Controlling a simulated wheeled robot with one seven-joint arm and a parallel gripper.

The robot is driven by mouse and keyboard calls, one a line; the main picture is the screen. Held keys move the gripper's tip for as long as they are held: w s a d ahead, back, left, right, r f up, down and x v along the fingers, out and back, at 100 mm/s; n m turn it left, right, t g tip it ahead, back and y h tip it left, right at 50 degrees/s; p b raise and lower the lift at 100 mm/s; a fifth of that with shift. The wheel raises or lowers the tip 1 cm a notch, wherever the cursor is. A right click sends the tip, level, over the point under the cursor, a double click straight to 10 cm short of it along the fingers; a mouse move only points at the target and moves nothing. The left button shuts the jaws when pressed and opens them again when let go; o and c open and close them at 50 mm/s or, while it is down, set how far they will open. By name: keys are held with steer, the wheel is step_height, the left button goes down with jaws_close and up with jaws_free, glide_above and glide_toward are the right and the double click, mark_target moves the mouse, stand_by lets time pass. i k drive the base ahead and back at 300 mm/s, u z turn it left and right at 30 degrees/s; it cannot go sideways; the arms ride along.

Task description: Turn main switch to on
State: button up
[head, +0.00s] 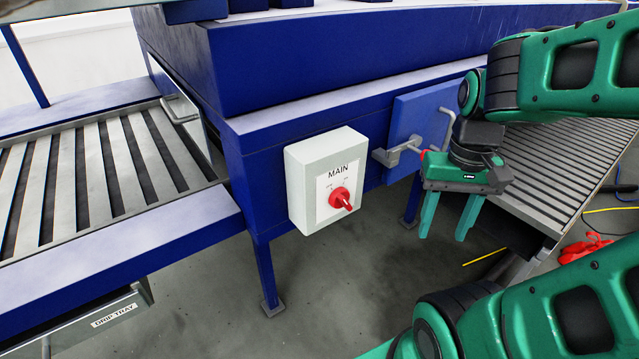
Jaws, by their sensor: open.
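The main switch is a red rotary knob (341,199) on a pale grey box (307,190) labelled MAIN. The box is fixed to the front of the blue machine frame. The knob's grip points to the lower right; the small position marks are too small to read. My gripper (448,235) hangs to the right of the box with its green fingers pointing down. It is open and empty, apart from the knob.
A slatted conveyor (570,165) lies right, another (90,170) left. A drip tray (110,318) is at lower left.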

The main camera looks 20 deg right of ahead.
mark_target(338, 198)
steer(key=z, duration=1.9)
steer(key=k, duration=1.3)
